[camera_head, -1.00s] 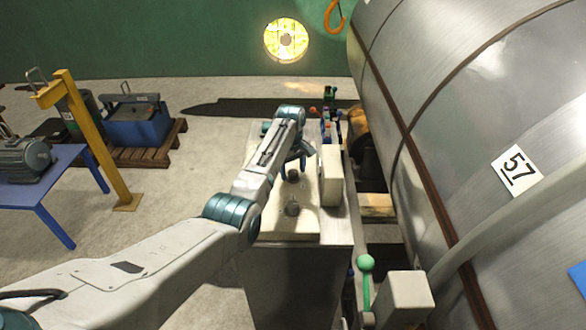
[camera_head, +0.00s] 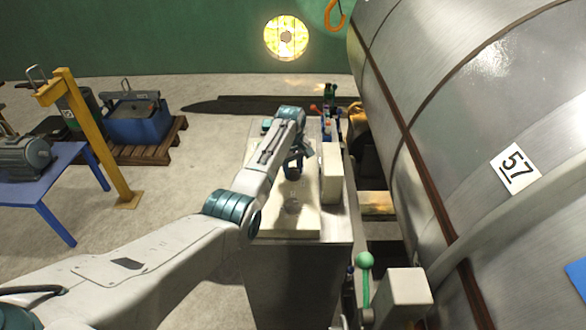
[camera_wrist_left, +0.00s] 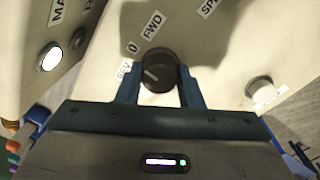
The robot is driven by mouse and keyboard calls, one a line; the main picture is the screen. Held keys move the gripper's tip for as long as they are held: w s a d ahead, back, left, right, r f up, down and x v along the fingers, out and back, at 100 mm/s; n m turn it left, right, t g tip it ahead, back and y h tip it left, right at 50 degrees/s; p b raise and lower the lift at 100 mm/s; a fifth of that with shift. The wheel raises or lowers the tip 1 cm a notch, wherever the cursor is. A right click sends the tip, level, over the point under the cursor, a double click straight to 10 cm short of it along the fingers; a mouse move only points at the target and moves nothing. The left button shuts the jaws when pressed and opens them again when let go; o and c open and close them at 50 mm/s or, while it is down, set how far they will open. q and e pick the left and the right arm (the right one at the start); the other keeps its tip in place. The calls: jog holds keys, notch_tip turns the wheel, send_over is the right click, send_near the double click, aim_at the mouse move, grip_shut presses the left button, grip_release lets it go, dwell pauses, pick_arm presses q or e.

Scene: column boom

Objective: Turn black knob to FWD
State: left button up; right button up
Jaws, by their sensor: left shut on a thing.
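The black knob (camera_wrist_left: 158,72) sits on the cream panel (camera_wrist_left: 215,50) in the left wrist view, with a pale pointer mark slanting to the upper left. Labels REV (camera_wrist_left: 124,70), 0 (camera_wrist_left: 133,47) and FWD (camera_wrist_left: 153,25) curve around its upper left side. Which label the mark points at is hard to tell. My left gripper (camera_wrist_left: 160,90) has a blue finger on each side of the knob and is shut on it. In the head view my left gripper (camera_head: 293,168) is over the cream panel top and hides most of the knob. My right gripper is not in view.
A second round fitting (camera_wrist_left: 260,86) is on the panel to the right. A white lit button (camera_wrist_left: 48,57) is at left. A cream box (camera_head: 332,175) stands beside the panel. A large metal drum (camera_head: 470,120) fills the right side. A green-balled lever (camera_head: 365,262) is in front.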

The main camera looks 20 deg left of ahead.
pick_arm(q)
jog(key=m+p, duration=0.1)
jog(key=m, duration=0.2)
jog(key=shift+r, duration=0.1)
jog(key=m, duration=0.2)
jog(key=shift+m+p, duration=0.35)
jog(key=shift+m, duration=0.05)
jog(key=shift+w+m, duration=0.1)
jog(key=shift+m, duration=1.1)
jog(key=o, duration=0.9)
jog(key=shift+o, duration=0.3)
